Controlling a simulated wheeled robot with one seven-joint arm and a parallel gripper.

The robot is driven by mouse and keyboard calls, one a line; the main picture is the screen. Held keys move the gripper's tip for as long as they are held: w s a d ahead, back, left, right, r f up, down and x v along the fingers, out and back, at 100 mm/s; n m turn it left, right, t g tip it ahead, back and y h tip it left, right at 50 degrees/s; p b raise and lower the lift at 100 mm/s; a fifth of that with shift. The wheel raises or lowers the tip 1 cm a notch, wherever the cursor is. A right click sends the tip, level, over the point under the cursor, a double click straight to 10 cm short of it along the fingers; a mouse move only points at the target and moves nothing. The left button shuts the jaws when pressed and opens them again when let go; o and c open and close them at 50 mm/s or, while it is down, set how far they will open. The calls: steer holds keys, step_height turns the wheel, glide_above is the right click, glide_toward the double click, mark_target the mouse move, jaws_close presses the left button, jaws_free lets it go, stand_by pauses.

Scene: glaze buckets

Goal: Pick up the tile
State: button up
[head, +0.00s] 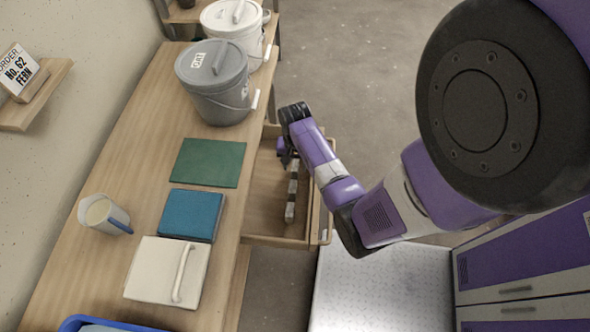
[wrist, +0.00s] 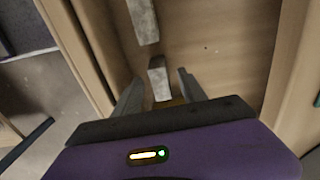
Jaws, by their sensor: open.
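My gripper (head: 285,152) is over the open drawer (head: 262,205), partly hidden by my arm in the head view. In the wrist view, its two fingers (wrist: 160,77) are apart, with the end of a small grey block (wrist: 160,82) showing between them. I cannot tell whether they touch it. A yellowish-brown strip (wrist: 172,103) shows close to the palm, mostly hidden. On the bench lie a flat green tile (head: 208,162), a thicker blue slab (head: 191,214) and a white slab (head: 148,262) with a pale handle-like bar on it.
A longer grey block (wrist: 143,20) lies in line in the drawer. A grey lidded bucket (head: 220,100) and a white one (head: 240,30) stand at the bench's far end. A cup (head: 103,215) stands left.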

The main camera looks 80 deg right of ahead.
mark_target(295, 165)
step_height(295, 165, down, 3)
steer(key=shift+f, duration=0.2)
jaws_close()
steer(key=shift+r, duration=0.1)
